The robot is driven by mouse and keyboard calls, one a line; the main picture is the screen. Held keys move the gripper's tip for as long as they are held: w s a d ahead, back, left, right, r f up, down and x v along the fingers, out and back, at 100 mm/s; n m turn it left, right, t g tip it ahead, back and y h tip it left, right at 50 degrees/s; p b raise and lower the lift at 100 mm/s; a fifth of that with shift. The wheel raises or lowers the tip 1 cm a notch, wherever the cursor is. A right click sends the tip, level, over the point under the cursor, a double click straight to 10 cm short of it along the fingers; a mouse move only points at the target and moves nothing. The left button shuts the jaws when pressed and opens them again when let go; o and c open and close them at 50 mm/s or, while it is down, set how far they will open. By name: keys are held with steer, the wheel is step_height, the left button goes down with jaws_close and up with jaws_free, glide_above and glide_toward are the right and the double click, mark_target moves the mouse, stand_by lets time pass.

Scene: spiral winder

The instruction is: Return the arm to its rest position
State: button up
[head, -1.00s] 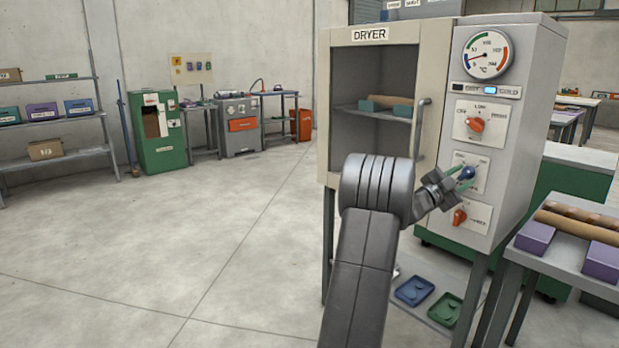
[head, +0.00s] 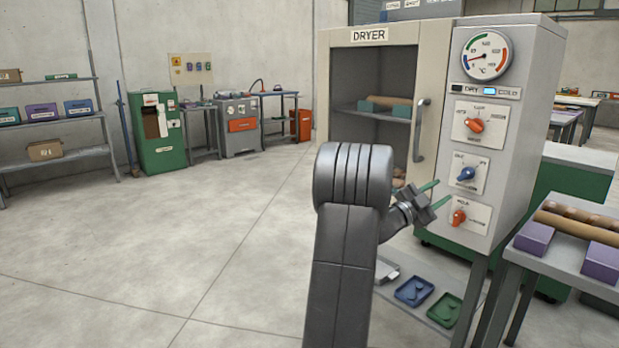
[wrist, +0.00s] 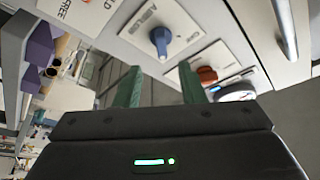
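My gripper (head: 440,194) is in front of the lower part of the dryer, to the left of its control panel. Its two green fingers are spread apart with nothing between them. In the wrist view my gripper (wrist: 158,80) also shows open and empty, with the blue knob (wrist: 161,40) beyond the fingertips and apart from them. The same blue knob (head: 466,174) sits in the middle of the panel in the head view. My arm is bent, its elbow in front of the dryer's lower left part.
The dryer (head: 368,34) has a gauge (head: 484,56), an orange upper knob (head: 474,125) and an orange lower knob (head: 459,217). A table with purple blocks (head: 602,258) stands at right. Blue (head: 414,291) and green (head: 444,309) trays lie below. The floor at left is clear.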

mark_target(463, 178)
steer(key=shift+n, duration=0.3)
steer(key=x, duration=0.9)
steer(key=shift+w+d+b, duration=0.15)
steer(key=shift+d+b, duration=0.05)
steer(key=shift+b, duration=0.1)
steer(key=n+t, duration=0.1)
steer(key=n, duration=0.1)
steer(key=n+t+b, duration=0.1)
steer(key=n, duration=0.2)
steer(key=shift+t+y, duration=0.3)
steer(key=shift+t, duration=0.1)
steer(key=n+t, duration=0.1)
steer(key=n, duration=0.1)
steer(key=n+t+y, duration=0.1)
steer(key=n, duration=0.3)
steer(key=shift+s+d+t+y+p, duration=0.1)
steer(key=shift+s+t+y+p, duration=0.2)
steer(key=shift+t+y, duration=0.1)
steer(key=shift+n, duration=0.3)
